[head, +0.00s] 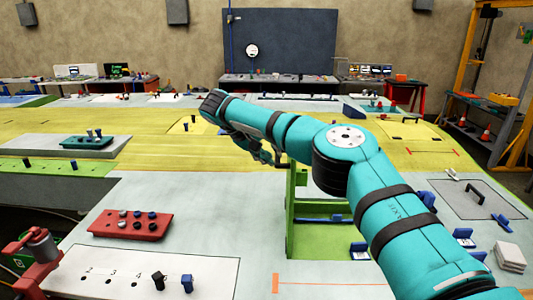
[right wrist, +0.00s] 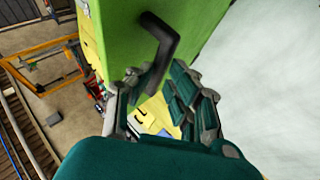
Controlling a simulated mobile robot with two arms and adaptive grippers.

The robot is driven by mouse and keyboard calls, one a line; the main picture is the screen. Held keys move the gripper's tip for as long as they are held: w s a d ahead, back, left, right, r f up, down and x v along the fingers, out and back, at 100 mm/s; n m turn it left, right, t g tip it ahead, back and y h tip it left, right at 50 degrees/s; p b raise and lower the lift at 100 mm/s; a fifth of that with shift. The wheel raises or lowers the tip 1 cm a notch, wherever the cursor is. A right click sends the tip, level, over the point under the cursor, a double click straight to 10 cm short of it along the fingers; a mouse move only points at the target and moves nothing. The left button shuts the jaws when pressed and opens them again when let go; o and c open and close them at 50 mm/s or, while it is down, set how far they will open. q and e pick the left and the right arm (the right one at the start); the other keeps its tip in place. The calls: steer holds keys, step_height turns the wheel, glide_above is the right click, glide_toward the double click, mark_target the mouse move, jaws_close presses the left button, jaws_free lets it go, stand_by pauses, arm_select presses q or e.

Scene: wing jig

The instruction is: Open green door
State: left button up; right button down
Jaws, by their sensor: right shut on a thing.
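The green door (right wrist: 120,35) fills the upper middle of the right wrist view, with a black bent handle (right wrist: 162,40) on its face. My right gripper (right wrist: 163,78) has its fingers closed around the lower end of that handle. In the head view, my right gripper (head: 268,150) is partly hidden by my own arm, beside the upper part of a green upright structure (head: 290,215). My left gripper is not in view.
A red tray (head: 130,224) with round pieces and a numbered white board (head: 150,275) lie at left. Blue blocks (head: 359,251) stand near the structure. A black handle (head: 474,195) is on a grey panel at right.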

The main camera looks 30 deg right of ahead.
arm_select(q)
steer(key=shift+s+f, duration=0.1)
arm_select(e)
steer(key=shift+s+d+f+g, duration=0.1)
steer(key=shift+s+f+g, duration=0.1)
steer(key=shift+f, duration=0.4)
steer(key=shift+s+f+g, duration=0.1)
steer(key=shift+s+f, duration=0.1)
steer(key=shift+f, duration=0.35)
steer(key=c, duration=1.6)
jaws_free()
steer(key=shift+o, duration=1.4)
steer(key=shift+w+d+f, duration=0.1)
steer(key=shift+d, duration=0.1)
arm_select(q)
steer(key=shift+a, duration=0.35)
arm_select(e)
steer(key=shift+a, duration=0.1)
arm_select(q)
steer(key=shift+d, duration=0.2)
arm_select(e)
steer(key=d+r+v, duration=0.1)
steer(key=v, duration=1.1)
steer(key=shift+a+r, duration=0.2)
steer(key=shift+r, duration=0.05)
